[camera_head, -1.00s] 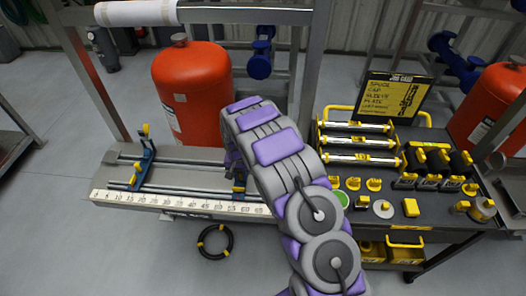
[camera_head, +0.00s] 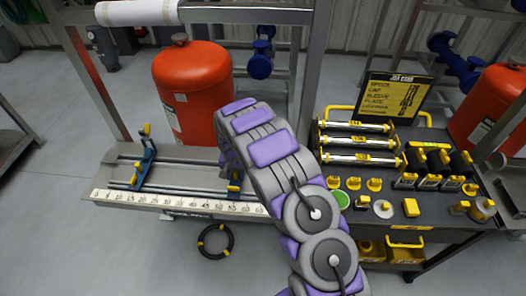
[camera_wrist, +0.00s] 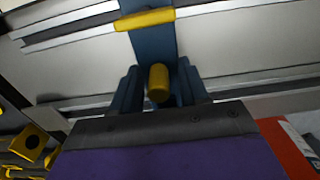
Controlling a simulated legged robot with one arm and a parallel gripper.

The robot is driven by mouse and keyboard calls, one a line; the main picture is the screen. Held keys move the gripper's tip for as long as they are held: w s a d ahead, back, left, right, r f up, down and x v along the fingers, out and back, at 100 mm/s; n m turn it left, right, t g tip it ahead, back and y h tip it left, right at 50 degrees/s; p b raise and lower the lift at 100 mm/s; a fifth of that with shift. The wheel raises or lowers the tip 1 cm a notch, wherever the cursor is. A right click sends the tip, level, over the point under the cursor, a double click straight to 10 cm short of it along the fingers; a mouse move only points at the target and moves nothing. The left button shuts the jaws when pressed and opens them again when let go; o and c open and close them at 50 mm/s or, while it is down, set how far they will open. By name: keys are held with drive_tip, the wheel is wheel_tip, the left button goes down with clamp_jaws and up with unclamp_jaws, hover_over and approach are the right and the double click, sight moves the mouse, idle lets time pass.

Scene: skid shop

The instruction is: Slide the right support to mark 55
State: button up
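The right support (camera_head: 235,187) is dark blue with yellow parts and stands on the rails of the long bench fixture, mostly hidden behind my arm. Its visible foot is close to mark 55 on the white scale (camera_head: 180,203). In the wrist view the blue support (camera_wrist: 150,45) has a yellow crossbar and a yellow knob (camera_wrist: 158,83). The knob is directly in front of my gripper (camera_wrist: 158,95), between two dark blue side pieces. I cannot tell whether the fingers are closed on it. The left support (camera_head: 146,160) stands near the scale's low end.
A red cylinder (camera_head: 195,90) stands behind the rails. A black ring (camera_head: 215,241) with yellow bands lies on the floor in front. At the right is a dark cart (camera_head: 390,225) crowded with rollers and small yellow parts. The rail between the supports is clear.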

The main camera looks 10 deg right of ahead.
drive_tip(key=shift+r, duration=0.1)
drive_tip(key=shift+r+p, duration=0.95)
drive_tip(key=shift+r, duration=2.45)
drive_tip(key=shift+s+d+r, duration=0.15)
drive_tip(key=shift+d+r, duration=0.05)
drive_tip(key=shift+r, duration=0.1)
drive_tip(key=s+d+r, duration=0.4)
drive_tip(key=s+r, duration=0.4)
drive_tip(key=r, duration=0.1)
drive_tip(key=s+d+r, duration=0.4)
drive_tip(key=s+r, duration=0.4)
drive_tip(key=r, duration=0.1)
drive_tip(key=s+r+n, duration=0.1)
drive_tip(key=s+r, duration=0.1)
drive_tip(key=s, duration=0.7)
drive_tip(key=s+d+r+n+g, duration=0.1)
drive_tip(key=s+r, duration=0.1)
drive_tip(key=s, duration=0.8)
drive_tip(key=s+r+n, duration=0.1)
drive_tip(key=s+r, duration=0.1)
drive_tip(key=s, duration=0.8)
drive_tip(key=shift+d+r+n+g, duration=0.1)
drive_tip(key=shift+d+n+g, duration=0.05)
drive_tip(key=shift+n+g, duration=0.2)
